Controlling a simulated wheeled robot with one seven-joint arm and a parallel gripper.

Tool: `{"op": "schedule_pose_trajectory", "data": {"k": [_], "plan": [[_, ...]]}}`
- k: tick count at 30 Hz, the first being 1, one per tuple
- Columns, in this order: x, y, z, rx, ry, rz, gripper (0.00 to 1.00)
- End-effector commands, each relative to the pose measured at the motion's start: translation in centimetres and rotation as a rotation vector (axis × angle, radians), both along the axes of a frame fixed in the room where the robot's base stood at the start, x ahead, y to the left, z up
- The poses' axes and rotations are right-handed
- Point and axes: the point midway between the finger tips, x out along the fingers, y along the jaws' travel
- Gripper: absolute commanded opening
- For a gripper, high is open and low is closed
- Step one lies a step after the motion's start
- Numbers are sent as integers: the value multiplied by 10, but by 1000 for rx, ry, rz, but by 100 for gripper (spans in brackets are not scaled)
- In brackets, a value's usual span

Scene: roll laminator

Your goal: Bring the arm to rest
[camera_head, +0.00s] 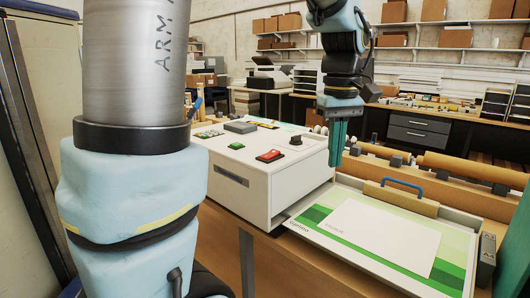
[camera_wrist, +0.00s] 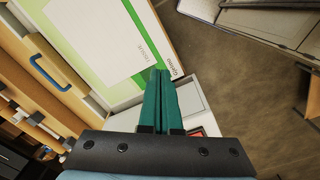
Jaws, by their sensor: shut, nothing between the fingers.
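My gripper (camera_head: 337,150) hangs pointing down on my blue and black arm, in front of the laminator's right side in the head view. Its two green fingers are pressed together with nothing between them. They also show shut in the wrist view (camera_wrist: 157,72). The white laminator (camera_head: 245,178) stands left of the gripper, with a red switch (camera_head: 270,156) and a green button (camera_head: 236,146) on top. A green and white sheet (camera_head: 330,228) with a white paper (camera_head: 385,235) on it lies on the tray to the right. The fingers appear apart from these things.
A blue handle (camera_head: 402,185) rises behind the sheet. Wooden rollers (camera_head: 455,166) lie further back at the right. A desk with a printer (camera_head: 272,73) and shelves with cardboard boxes (camera_head: 394,12) stand along the back wall. The floor shows clear in the wrist view (camera_wrist: 245,85).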

Motion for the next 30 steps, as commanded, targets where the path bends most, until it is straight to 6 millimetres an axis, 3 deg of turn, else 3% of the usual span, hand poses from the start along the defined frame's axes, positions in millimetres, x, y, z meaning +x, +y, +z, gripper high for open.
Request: {"op": "schedule_pose_trajectory", "data": {"k": [5, 10, 15, 18, 23, 30], "plan": [[13, 39, -31, -6, -16, -47, 0], [19, 92, -69, -8, -41, -119, 0], [9, 161, -116, 2, -82, -218, 0], [-2, 189, -134, 11, -102, -268, 0], [-12, 209, -147, 22, -121, -316, 0], [-13, 211, -148, 24, -124, -326, 0]]}}
